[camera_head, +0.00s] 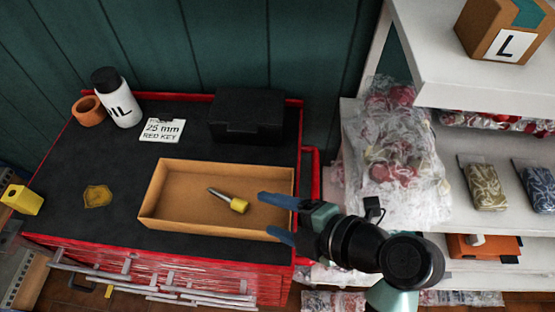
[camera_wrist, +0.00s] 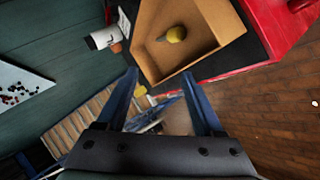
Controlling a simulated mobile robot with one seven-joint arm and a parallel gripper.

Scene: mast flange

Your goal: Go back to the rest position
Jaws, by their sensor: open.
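My gripper (camera_head: 272,217) is open, with its two blue fingers apart and nothing between them. In the head view it is at the right end of the cardboard tray (camera_head: 165,222), over or beside its right wall; the exact height I cannot tell. In the wrist view my gripper (camera_wrist: 164,88) also shows empty, with the tray (camera_wrist: 190,62) beyond the fingertips. A yellow-handled tool (camera_head: 238,205) with a grey shaft lies inside the tray. It also shows in the wrist view (camera_wrist: 176,34), apart from the fingers.
The tray stands on a red cabinet's black top (camera_head: 110,225). A white bottle (camera_head: 122,108), an orange ring (camera_head: 88,111), a label card (camera_head: 162,130) and a black case (camera_head: 247,117) are there. White shelves (camera_head: 490,95) with bagged goods and a box (camera_head: 503,30) stand right.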

